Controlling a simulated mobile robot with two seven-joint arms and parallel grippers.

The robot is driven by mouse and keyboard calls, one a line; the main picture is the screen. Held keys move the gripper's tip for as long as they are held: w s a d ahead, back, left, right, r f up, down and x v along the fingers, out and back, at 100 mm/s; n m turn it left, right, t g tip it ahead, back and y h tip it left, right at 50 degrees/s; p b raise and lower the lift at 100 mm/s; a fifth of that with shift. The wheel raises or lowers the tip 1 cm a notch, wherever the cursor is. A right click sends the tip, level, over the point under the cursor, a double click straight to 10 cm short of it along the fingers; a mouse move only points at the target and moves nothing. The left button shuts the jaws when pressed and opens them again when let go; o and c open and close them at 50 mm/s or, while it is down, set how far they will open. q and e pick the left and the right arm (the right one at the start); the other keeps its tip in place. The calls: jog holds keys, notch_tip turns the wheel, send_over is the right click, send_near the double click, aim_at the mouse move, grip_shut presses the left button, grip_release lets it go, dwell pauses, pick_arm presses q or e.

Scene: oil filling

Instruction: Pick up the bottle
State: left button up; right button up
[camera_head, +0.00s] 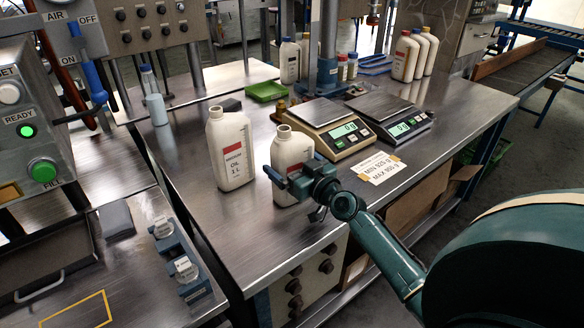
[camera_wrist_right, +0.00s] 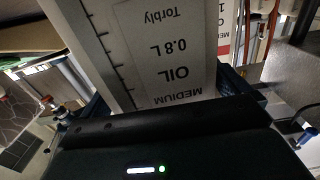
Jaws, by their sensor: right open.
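A white oil bottle (camera_head: 290,150) stands upright near the front of the steel table. My right gripper (camera_head: 296,168) is at its lower part, with its open jaws spread to either side of it. In the right wrist view this bottle (camera_wrist_right: 150,50) fills the middle, upside down, with a label reading "MEDIUM OIL 0.8 L". Whether the fingers touch it cannot be told. A second, larger white bottle (camera_head: 230,150) marked "OIL 1 L" stands just to the left. My left gripper is not in view.
Two scales (camera_head: 332,125) (camera_head: 396,118) stand behind and right of the bottle. A paper weight note (camera_head: 378,167) lies right of my gripper. More bottles (camera_head: 408,55) stand at the back. A green tray (camera_head: 265,91) sits farther back. The front right tabletop is mostly clear.

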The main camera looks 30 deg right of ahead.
aim_at(292, 134)
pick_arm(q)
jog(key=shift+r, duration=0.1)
pick_arm(e)
jog(key=c, duration=0.7)
jog(key=shift+o, duration=0.2)
jog(key=shift+r, duration=0.1)
jog(key=shift+r+p, duration=0.35)
jog(key=shift+r, duration=0.05)
notch_tip(292, 134, up, 5)
jog(key=shift+r+p, duration=0.1)
jog(key=shift+p, duration=1.1)
notch_tip(292, 134, up, 3)
jog(key=shift+r+p, duration=0.15)
jog(key=shift+p, duration=0.2)
jog(key=shift+r, duration=0.2)
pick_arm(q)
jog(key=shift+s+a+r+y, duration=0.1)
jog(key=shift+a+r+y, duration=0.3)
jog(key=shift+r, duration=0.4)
